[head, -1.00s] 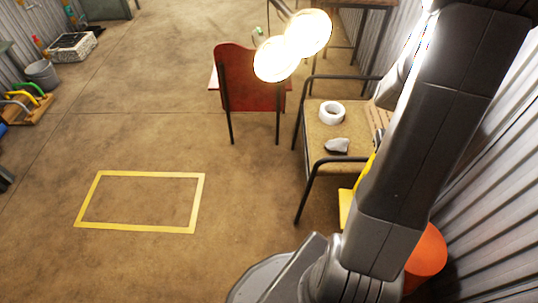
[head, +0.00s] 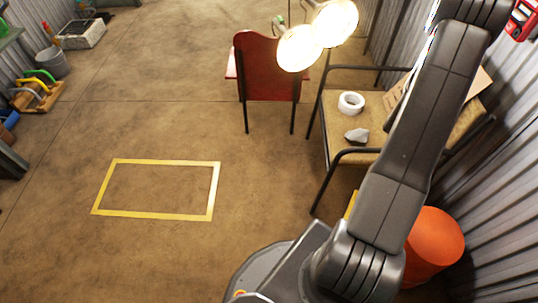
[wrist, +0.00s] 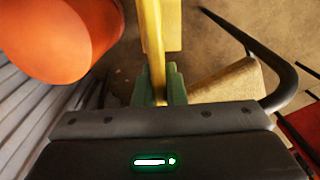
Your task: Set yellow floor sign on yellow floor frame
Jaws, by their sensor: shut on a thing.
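The yellow floor frame (head: 152,215) is a flat taped rectangle on the concrete, left of centre in the head view, with bare floor inside. The yellow floor sign (wrist: 151,35) shows in the wrist view as a narrow upright edge with a wider yellow part behind it. My gripper (wrist: 159,86) is shut on the sign, with its green fingers on either side. In the head view only a sliver of the sign (head: 351,204) shows beside my arm, and my gripper is hidden. The sign is well to the right of the frame.
An orange bin (head: 434,245) stands close by the corrugated wall (head: 505,230). A metal-armed chair (head: 338,120) holds a white tape roll (head: 351,102) and a grey lump (head: 357,135). A red chair (head: 268,68) stands behind. Floor around the frame is clear.

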